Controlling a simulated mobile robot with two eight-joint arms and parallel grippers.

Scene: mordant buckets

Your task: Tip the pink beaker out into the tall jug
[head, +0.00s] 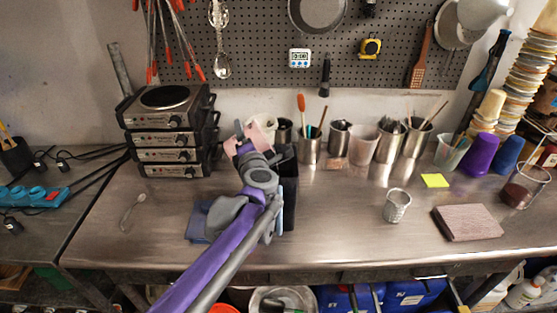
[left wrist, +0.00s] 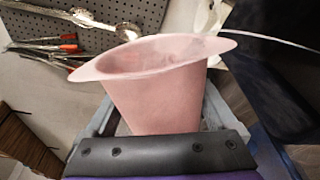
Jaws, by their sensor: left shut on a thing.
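The pink beaker (head: 265,133) is in my left gripper (head: 250,145), above the table near the back middle. In the left wrist view the beaker (left wrist: 155,95) shows its wide rim and spout. The hung tools lie sideways there, so the beaker seems tipped far over. A tall dark container, likely the tall jug (head: 290,190), stands just right of the gripper, partly hidden by my arm. In the left wrist view a dark shape (left wrist: 275,20) lies beyond the spout. A thin pale line crosses it from the spout; I cannot tell whether it is liquid or an edge. My right gripper is not seen.
Stacked hot plates (head: 165,140) stand left of the gripper. Metal cups with tools (head: 310,150) line the back. A blue item (head: 197,226) lies beside my arm. A perforated metal cup (head: 397,206) and a brown block (head: 467,223) are right. Table between is clear.

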